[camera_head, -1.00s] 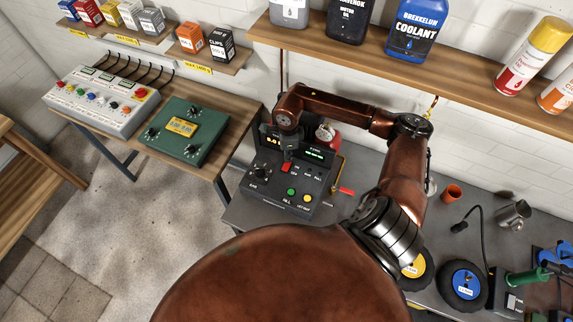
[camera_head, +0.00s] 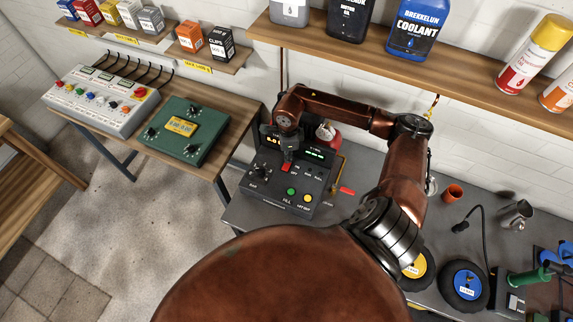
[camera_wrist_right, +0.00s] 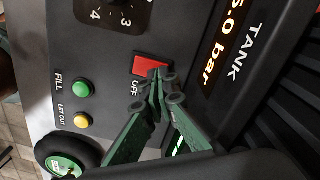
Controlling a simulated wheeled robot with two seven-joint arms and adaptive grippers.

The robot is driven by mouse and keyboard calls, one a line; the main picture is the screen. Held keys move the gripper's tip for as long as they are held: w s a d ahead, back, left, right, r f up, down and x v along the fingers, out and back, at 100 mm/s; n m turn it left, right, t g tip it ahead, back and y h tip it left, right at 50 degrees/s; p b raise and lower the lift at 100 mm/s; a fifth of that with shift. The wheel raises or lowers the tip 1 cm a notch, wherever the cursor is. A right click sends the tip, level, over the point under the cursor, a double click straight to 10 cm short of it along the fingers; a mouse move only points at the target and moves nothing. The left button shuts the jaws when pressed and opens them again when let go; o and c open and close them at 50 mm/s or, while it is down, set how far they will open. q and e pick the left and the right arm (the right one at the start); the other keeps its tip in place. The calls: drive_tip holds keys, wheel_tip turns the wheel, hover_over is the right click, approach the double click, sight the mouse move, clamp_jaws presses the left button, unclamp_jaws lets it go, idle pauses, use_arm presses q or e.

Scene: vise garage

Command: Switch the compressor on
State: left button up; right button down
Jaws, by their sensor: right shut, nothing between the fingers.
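The compressor (camera_head: 262,190) is a dark control box on the grey bench, with a knob, a green button, a yellow button and lit displays. Its red rocker switch (camera_wrist_right: 147,66) shows in the right wrist view, with the word OFF beside it. The tank display (camera_wrist_right: 222,45) reads "5.0 bar" in orange. My right gripper (camera_wrist_right: 160,84) is shut and empty, its fingertips at the edge of the red switch; I cannot tell whether they touch it. In the head view my right gripper (camera_head: 287,166) points down over the panel and partly hides the switch. My left gripper is out of view.
A green box (camera_head: 186,132) and a grey control panel (camera_head: 100,102) stand on the wooden table to the left. A shelf (camera_head: 480,93) with bottles and spray cans runs above the bench. Wheels (camera_head: 463,286) lie on the bench at the right.

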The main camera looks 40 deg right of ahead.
drive_tip(key=shift+f+b, duration=0.55)
drive_tip(key=shift+f, duration=0.15)
drive_tip(key=shift+r, duration=0.1)
drive_tip(key=shift+r+p, duration=1.65)
drive_tip(key=shift+r, duration=1.8)
